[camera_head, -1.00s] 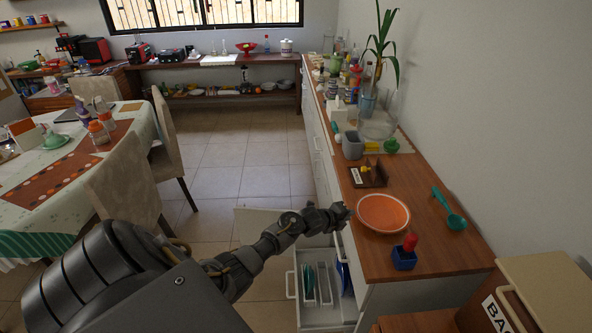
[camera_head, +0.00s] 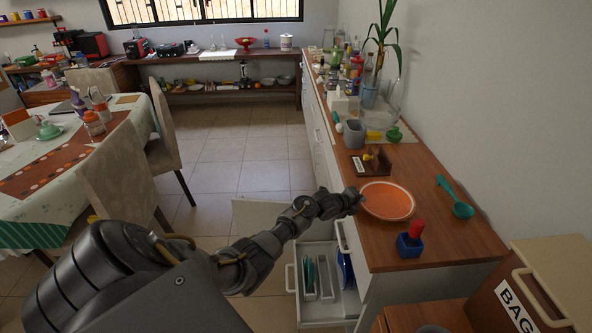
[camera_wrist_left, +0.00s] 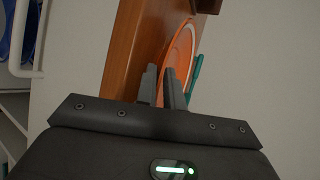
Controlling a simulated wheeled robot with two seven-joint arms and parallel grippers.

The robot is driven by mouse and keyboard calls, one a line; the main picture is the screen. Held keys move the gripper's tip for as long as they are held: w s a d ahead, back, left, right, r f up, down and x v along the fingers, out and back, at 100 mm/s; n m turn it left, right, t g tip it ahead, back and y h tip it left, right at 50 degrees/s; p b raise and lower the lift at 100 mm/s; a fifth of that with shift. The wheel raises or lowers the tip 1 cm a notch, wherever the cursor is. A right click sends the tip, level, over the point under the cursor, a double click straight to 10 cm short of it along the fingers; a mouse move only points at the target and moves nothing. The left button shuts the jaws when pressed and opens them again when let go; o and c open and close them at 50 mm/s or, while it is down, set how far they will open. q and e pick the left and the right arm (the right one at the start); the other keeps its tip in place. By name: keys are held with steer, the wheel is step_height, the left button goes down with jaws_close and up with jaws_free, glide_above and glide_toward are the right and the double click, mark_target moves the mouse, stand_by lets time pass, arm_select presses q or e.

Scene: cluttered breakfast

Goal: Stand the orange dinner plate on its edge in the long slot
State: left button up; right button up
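The orange dinner plate (camera_head: 388,201) lies flat on the wooden counter, close to its left edge; its rim also shows in the left wrist view (camera_wrist_left: 181,52). My left gripper (camera_head: 358,199) is at the plate's left rim. In the left wrist view its two fingers (camera_wrist_left: 161,88) stand apart, with the near rim showing between their tips; I cannot tell whether they touch it. The open white drawer (camera_head: 328,309) below has narrow upright slots, with a teal item (camera_head: 309,274) at left and a blue item (camera_head: 345,268) at right. I cannot tell which slot is the long one. My right gripper is out of view.
A blue holder (camera_head: 409,246) with a red top stands in front of the plate. A teal ladle (camera_head: 461,209) lies to its right. A dark brown stand (camera_head: 374,163) and a grey cup (camera_head: 354,133) are behind it. A box marked BAG (camera_head: 545,270) is at the lower right.

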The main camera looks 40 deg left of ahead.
arm_select(q)
jaws_close()
steer(key=shift+r, duration=0.15)
steer(key=shift+r+p, duration=0.45)
steer(key=shift+p, duration=0.1)
steer(key=shift+r+p, duration=1.5)
steer(key=shift+r, duration=0.45)
